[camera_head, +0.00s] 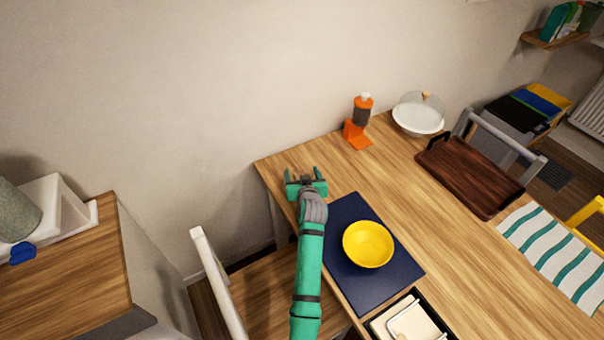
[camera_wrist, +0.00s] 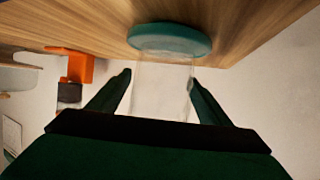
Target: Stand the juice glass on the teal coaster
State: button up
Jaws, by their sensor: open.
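The teal coaster (camera_wrist: 170,38) lies on the wooden table near its edge, in the wrist view, which shows the scene upside down. The juice glass (camera_wrist: 163,92) is clear and faint. It appears upright with its base at the coaster; the exact contact is hard to see. My gripper (camera_wrist: 160,77) is open, with one finger on each side of the glass and visible gaps. In the head view my gripper (camera_head: 302,173) is at the table's far left corner; I cannot make out the glass or coaster there.
A yellow bowl (camera_head: 368,245) sits on a navy mat (camera_head: 345,208) right of my arm. An orange dispenser (camera_head: 358,130), a domed white stand (camera_head: 418,118) and a brown tray (camera_head: 470,178) stand farther right. A chair (camera_head: 212,265) is left of my arm.

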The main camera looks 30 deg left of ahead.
jog(key=shift+r, duration=0.15)
jog(key=v, duration=1.2)
jog(key=shift+s, duration=0.1)
